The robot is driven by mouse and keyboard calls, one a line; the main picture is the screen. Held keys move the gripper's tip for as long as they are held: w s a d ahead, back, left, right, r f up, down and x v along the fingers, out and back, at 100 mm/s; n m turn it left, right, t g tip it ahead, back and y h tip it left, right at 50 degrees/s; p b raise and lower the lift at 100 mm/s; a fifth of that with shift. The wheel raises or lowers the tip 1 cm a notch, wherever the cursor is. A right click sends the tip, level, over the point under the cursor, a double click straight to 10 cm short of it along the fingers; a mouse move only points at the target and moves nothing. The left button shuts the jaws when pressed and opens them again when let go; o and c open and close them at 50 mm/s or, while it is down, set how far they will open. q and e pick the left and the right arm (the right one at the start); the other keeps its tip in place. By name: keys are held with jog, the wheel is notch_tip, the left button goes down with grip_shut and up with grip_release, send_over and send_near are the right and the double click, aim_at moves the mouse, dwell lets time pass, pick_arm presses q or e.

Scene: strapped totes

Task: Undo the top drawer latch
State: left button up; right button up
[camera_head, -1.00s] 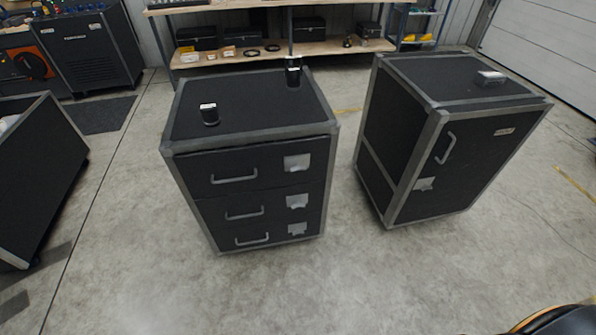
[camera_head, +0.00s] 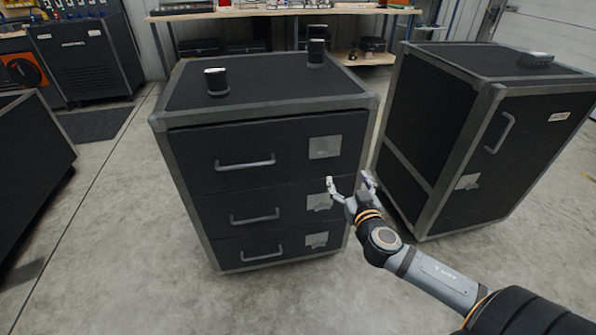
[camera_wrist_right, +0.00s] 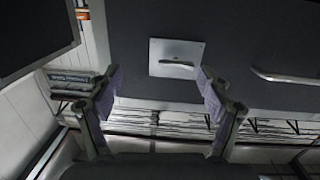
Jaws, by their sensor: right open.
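The black case with three drawers (camera_head: 160,130) stands left of centre in the head view. Its top drawer latch is a grey plate (camera_head: 325,147) at the drawer's right end, with the drawer handle (camera_head: 245,164) to its left. In the wrist view, which looks upside down, a latch plate with a small tab (camera_wrist_right: 176,58) lies ahead of the fingers and seems to be the top one. My right gripper (camera_head: 349,181) is open and empty, in front of the case's right side, below the top latch, near the middle latch (camera_head: 319,202). It touches no latch that I can see. My left gripper is out of view.
A bottom latch (camera_head: 316,240) sits below. A second black case (camera_head: 505,170) with a door stands close on the right of my right gripper. Two dark cylinders (camera_head: 216,82) (camera_head: 316,52) stand on the drawer case. Open floor (camera_head: 110,240) lies at front left.

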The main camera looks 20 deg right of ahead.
aim_at(328, 153)
jog(key=shift+t+y, duration=0.4)
jog(key=shift+t, duration=0.1)
jog(key=w, duration=0.1)
jog(key=w+a+r+b, duration=0.1)
jog(key=w, duration=0.1)
jog(key=w+r+b, duration=0.1)
jog(key=shift+w+a+r, duration=0.2)
jog(key=shift+w, duration=0.2)
jog(key=x, duration=0.4)
jog(key=shift+w, duration=0.25)
jog(key=shift+w+d, duration=0.15)
jog(key=shift+w, duration=0.45)
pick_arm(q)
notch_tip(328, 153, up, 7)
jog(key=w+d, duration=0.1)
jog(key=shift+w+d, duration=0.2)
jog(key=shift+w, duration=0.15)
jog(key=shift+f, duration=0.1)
pick_arm(e)
jog(key=shift+r, duration=0.1)
jog(key=c, duration=1.2)
